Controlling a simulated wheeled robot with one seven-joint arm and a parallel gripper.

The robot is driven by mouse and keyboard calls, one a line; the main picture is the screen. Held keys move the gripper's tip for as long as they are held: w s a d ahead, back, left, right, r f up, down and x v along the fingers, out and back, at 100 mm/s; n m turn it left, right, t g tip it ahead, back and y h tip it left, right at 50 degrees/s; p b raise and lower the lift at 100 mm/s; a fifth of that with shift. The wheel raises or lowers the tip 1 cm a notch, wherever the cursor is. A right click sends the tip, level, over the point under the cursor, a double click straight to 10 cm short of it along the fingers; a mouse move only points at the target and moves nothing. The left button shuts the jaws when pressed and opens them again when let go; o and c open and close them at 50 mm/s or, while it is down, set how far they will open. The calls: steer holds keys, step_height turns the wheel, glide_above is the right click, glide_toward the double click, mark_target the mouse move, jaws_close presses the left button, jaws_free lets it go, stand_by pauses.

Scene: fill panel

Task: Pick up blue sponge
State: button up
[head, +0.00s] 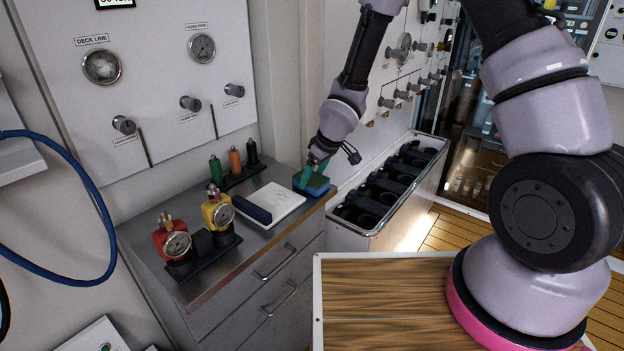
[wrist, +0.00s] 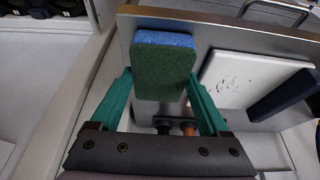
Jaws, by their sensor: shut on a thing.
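I cannot tell whether the sponge touches the counter.
A white board (head: 274,204) with a dark blue block (head: 252,210) lies left of the sponge. Red (head: 172,240) and yellow (head: 217,209) gauge fittings stand further left. A black-compartment bin (head: 390,188) is to the right. A wall panel rises behind.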

mark_target(313, 178)
step_height(313, 178, up, 10)
steer(key=shift+r, duration=0.15)
stand_by(0.3)
